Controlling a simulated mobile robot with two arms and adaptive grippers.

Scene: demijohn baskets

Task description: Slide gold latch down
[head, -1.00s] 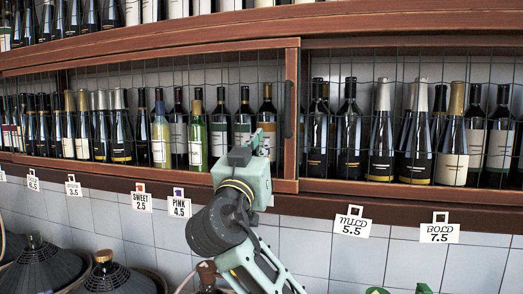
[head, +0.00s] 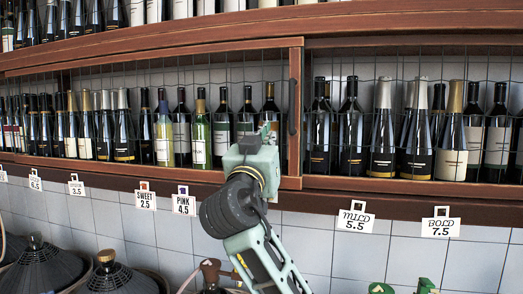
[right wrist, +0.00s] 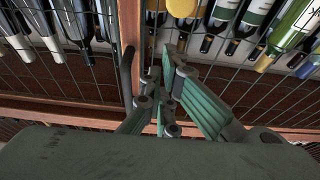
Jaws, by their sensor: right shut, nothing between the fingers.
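No gold latch can be made out for certain. The wood-framed, wire-mesh shelf door (head: 294,100) has a dark upright handle (head: 292,119), which also shows in the right wrist view (right wrist: 127,75). My right gripper (head: 268,130) is in front of the door's lower right part, left of the handle. In the right wrist view my right gripper (right wrist: 162,78) is shut and empty, beside the wooden frame. My left gripper is not in view.
Many bottles (head: 455,135) stand behind wire mesh on the wooden shelf. Price tags (head: 354,221) hang below the shelf's lower board (head: 400,205). Dark covered demijohns (head: 110,275) stand at the lower left. A white tiled wall (head: 330,250) lies under the shelf.

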